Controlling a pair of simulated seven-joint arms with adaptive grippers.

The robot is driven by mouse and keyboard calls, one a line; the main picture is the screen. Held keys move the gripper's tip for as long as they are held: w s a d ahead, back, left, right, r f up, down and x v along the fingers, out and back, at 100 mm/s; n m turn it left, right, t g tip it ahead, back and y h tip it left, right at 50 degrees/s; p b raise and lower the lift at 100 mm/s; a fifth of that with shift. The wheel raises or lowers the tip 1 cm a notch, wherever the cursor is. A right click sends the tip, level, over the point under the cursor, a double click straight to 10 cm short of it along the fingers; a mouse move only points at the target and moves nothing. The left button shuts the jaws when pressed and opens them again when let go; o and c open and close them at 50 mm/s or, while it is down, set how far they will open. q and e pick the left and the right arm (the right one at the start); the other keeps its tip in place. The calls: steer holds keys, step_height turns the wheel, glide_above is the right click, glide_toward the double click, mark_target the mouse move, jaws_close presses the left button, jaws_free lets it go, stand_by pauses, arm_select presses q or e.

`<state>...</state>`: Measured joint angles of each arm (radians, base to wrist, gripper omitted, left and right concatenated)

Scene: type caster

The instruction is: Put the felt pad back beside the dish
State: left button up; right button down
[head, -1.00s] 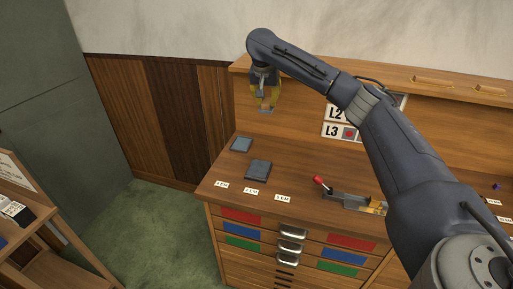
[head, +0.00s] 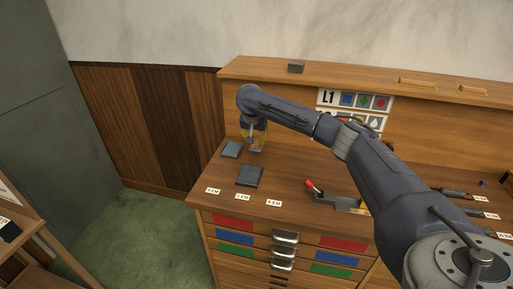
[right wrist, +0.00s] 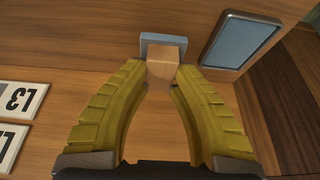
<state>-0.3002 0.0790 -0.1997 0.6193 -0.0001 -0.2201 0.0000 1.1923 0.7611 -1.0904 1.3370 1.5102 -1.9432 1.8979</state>
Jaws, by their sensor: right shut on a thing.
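My right gripper (head: 256,146), with yellow fingers, is shut on a small tan block with a flat blue-grey base, which I take to be the felt pad (right wrist: 162,38). In the right wrist view the fingertips (right wrist: 162,75) touch both sides of the tan block. The pad is over the back left of the wooden cabinet top; I cannot tell whether it touches the wood. A shallow blue dish with a dark rim (head: 231,149) lies just left of it; it shows at the upper right of the right wrist view (right wrist: 241,40). My left gripper is out of view.
A dark square slab (head: 249,176) lies in front of the gripper, near printed labels (head: 242,197). A red-handled fixture (head: 335,201) stands to the right. A back panel carries a placard (head: 355,100) and a shelf with a small dark block (head: 296,67).

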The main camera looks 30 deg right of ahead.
mark_target(257, 147)
steer(key=shift+f, duration=2.05)
steer(key=shift+f, duration=0.1)
steer(key=c, duration=1.2)
jaws_free()
steer(key=shift+o, duration=0.2)
steer(key=v, duration=1.2)
